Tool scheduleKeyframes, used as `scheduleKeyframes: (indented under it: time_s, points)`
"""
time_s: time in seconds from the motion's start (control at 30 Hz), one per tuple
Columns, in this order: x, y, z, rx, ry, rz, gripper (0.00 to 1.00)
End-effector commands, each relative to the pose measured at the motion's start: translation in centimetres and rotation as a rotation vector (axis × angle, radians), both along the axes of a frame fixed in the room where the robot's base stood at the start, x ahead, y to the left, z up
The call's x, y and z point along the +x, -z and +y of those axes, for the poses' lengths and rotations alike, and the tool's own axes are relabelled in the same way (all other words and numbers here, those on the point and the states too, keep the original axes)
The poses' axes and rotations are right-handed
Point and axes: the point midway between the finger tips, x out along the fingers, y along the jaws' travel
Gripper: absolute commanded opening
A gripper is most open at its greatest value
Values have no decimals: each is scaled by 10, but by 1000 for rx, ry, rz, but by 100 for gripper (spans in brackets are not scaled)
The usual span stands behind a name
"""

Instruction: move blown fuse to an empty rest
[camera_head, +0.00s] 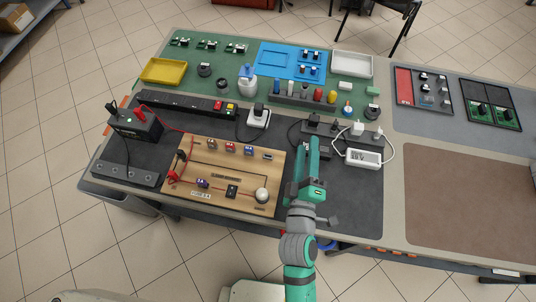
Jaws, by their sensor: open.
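A wooden circuit board (225,205) lies on the dark mat. Along its upper part is a row of small parts: a red one (213,143), another reddish one (229,147), a blue and red one (248,151) and a darker one (267,156). A single blue and red part (202,183), which looks like a fuse in a holder, sits lower left on the board. I cannot tell which fuse is blown or which rest is empty. My gripper (306,153) is open, just right of the board, with nothing visible between its fingers.
On the board are a black switch (232,191) and a white bulb (262,195). A black battery box (135,124) with red leads stands left. A black power strip (185,103) lies behind the board. A white socket strip (363,158) with cables lies right. The brown mat (470,195) is bare.

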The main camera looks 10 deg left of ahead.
Motion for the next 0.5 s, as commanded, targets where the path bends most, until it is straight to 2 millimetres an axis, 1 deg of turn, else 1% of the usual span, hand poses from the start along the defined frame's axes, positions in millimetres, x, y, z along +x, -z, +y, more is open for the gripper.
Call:
scheduleKeyframes:
  time_s: [0.03,0.2,0.3,0.4,0.5]
  points:
    - [18,-17,1,-49,15,-32,41]
    - [65,-66,-5,-211,113,-96,41]
    - [87,-94,-9,-281,184,-119,41]
    - [105,-121,-12,-335,260,-128,41]
    - [118,-145,-16,-371,338,-121,41]
